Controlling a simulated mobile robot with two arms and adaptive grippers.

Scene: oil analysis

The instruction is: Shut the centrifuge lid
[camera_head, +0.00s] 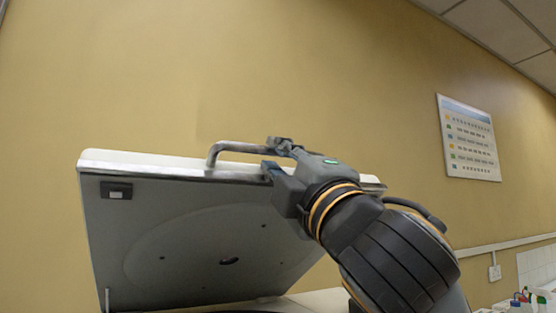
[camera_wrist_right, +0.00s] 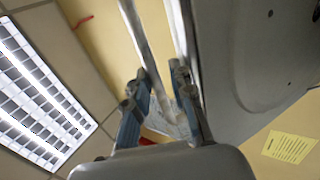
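The centrifuge lid (camera_head: 190,235) stands raised and tilted, its grey underside facing me in the head view. Its grey underside also shows in the right wrist view (camera_wrist_right: 262,55). A metal bar handle (camera_head: 235,147) runs along the lid's top edge; it also shows in the right wrist view (camera_wrist_right: 138,30). My right gripper (camera_head: 275,157) is at the handle's right part. Its two fingers (camera_wrist_right: 162,85) are apart, with the bar between them and some gap left. Firm contact with the bar cannot be made out. My left gripper is out of view. The centrifuge body is mostly hidden below the frame.
A plain yellow wall stands behind the lid. A white wall chart (camera_head: 468,140) hangs at the right, above a wall socket (camera_head: 495,272). Small coloured items (camera_head: 528,299) stand at the lower right. The space above the lid is clear.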

